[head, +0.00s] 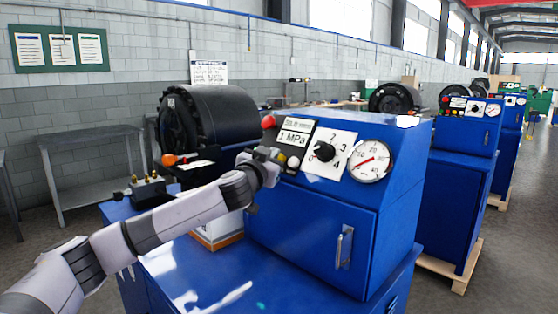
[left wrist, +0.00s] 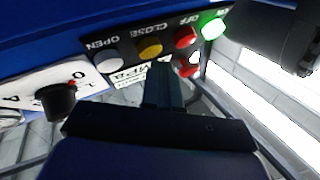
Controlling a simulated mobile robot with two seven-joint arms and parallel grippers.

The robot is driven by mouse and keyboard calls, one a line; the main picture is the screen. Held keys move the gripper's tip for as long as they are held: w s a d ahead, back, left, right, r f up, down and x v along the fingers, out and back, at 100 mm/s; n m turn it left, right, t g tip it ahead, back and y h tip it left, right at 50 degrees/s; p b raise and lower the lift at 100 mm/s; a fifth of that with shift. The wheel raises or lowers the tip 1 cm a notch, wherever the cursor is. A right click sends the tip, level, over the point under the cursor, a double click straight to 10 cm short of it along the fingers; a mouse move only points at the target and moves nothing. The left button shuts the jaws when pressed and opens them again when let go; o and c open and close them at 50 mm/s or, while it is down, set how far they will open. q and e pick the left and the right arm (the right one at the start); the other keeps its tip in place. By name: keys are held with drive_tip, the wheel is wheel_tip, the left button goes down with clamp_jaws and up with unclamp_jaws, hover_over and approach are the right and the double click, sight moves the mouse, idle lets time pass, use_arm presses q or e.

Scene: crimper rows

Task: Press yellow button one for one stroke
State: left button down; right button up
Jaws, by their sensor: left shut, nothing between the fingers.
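The yellow button (left wrist: 150,48) is labelled CLOSE and sits in a row on the black panel strip, between a whitish OPEN button (left wrist: 107,57) and a red OFF button (left wrist: 186,37). My left gripper (left wrist: 161,68) is shut and empty. Its fingertips show just below the yellow button in the left wrist view; I cannot tell the gap to the panel. In the head view my left gripper (head: 270,156) is at the left part of the blue machine's (head: 310,215) front panel and covers part of the button row. My right gripper is not in view.
A lit green button (left wrist: 213,28) ends the row, and a red knob (left wrist: 187,67) stands out below it. A black dial (head: 325,151) and a pressure gauge (head: 370,161) are to the right. A black crimper drum (head: 215,115) stands behind. More blue machines (head: 457,175) stand at right.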

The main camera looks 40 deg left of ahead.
use_arm(q)
drive_tip(key=shift+w+f, duration=0.25)
drive_tip(key=shift+w, duration=0.15)
idle(0.8)
drive_tip(key=shift+s, duration=0.15)
drive_tip(key=shift+s+r, duration=0.45)
drive_tip(key=shift+s, duration=0.15)
drive_tip(key=shift+s+a+r, duration=0.1)
drive_tip(key=shift+s+r, duration=0.6)
drive_tip(key=shift+s, duration=0.35)
drive_tip(key=shift+s+a+r, duration=0.1)
drive_tip(key=shift+s+r, duration=0.6)
drive_tip(key=shift+s, duration=0.35)
